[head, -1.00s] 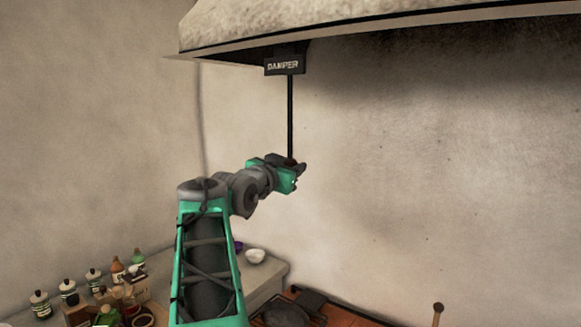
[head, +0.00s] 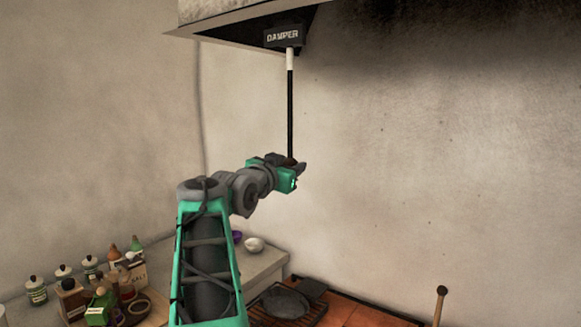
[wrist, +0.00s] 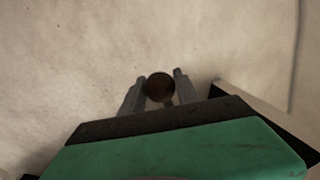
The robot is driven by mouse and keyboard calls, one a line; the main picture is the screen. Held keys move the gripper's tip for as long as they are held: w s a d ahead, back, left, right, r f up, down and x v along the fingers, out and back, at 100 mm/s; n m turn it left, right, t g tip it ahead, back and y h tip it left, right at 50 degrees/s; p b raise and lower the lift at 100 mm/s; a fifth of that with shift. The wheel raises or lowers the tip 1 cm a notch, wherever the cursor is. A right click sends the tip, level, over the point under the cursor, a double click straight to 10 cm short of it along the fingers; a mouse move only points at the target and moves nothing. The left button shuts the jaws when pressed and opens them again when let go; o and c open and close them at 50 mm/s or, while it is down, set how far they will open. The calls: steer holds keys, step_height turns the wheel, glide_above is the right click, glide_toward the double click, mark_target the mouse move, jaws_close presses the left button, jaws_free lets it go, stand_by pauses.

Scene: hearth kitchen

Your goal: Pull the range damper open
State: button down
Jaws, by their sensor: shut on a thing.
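The damper rod (head: 290,105) hangs straight down from a black box marked DAMPER (head: 283,37) under the hood. The rod is black, with a white band at its top just below the box. My gripper (head: 298,168) is shut at the rod's lower end. In the wrist view a round brown knob (wrist: 160,87) sits between the two grey fingers of my gripper (wrist: 161,92). In the head view the gripper mostly hides the knob.
The hood (head: 225,10) spans the top. Below are a counter with a white bowl (head: 254,244), several jars and bottles at the left, and a pan (head: 285,302) on the range. The wall around the rod is clear.

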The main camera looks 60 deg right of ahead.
steer(key=shift+f, duration=0.65)
steer(key=c, duration=1.3)
jaws_free()
steer(key=shift+f, duration=0.1)
steer(key=o, duration=0.4)
steer(key=shift+r, duration=0.2)
steer(key=a+b, duration=0.1)
steer(key=a, duration=0.6)
steer(key=shift+s+a+b, duration=0.15)
steer(key=shift+a+b, duration=0.25)
